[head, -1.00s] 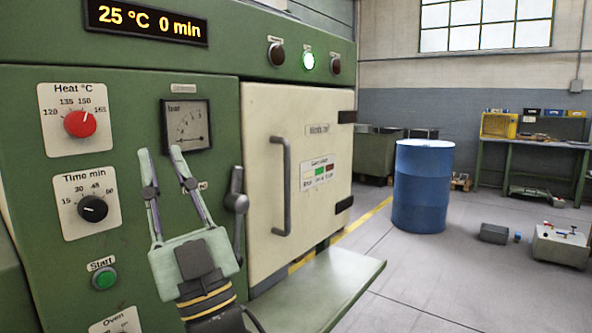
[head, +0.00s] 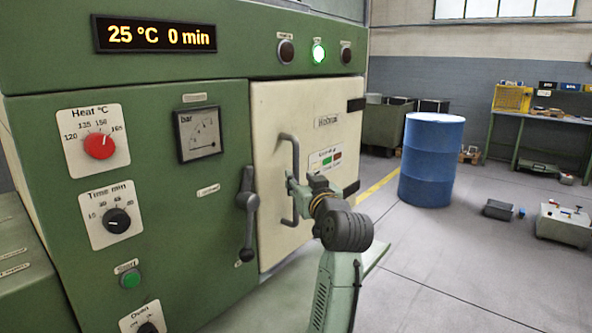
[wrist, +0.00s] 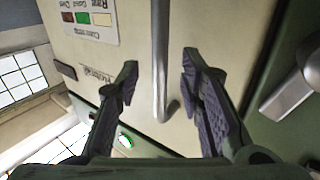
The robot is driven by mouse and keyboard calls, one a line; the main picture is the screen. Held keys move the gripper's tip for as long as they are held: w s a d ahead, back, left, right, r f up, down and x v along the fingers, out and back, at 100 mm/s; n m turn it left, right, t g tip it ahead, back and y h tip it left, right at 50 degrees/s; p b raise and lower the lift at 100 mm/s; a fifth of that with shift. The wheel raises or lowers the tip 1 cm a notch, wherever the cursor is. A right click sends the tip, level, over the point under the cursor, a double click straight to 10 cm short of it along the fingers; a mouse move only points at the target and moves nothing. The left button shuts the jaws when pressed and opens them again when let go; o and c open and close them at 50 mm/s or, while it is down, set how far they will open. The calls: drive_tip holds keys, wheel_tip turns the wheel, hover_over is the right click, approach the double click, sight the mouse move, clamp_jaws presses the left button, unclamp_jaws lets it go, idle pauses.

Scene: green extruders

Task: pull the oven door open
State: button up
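The cream oven door (head: 275,110) is set in the green oven front and looks shut, with hinges on its right side. Its grey vertical bar handle (head: 295,150) is near the door's left part. My gripper (head: 291,186) is at the handle's lower half, in front of the door. In the wrist view the gripper's fingers (wrist: 158,85) are open, with the handle (wrist: 159,50) between them and gaps on both sides. A dark latch lever (head: 248,215) hangs down on the panel left of the door; it also shows in the wrist view (wrist: 290,95).
The green panel has a red heat knob (head: 99,146), a black time knob (head: 117,220), a green start button (head: 130,280) and a gauge (head: 198,134). A blue barrel (head: 432,160) stands on the floor to the right. Floor between barrel and oven is clear.

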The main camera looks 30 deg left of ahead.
sight(297, 176)
drive_tip(key=shift+p+x, duration=0.45)
drive_tip(key=shift+x, duration=1.75)
drive_tip(key=shift+c, duration=0.2)
clamp_jaws()
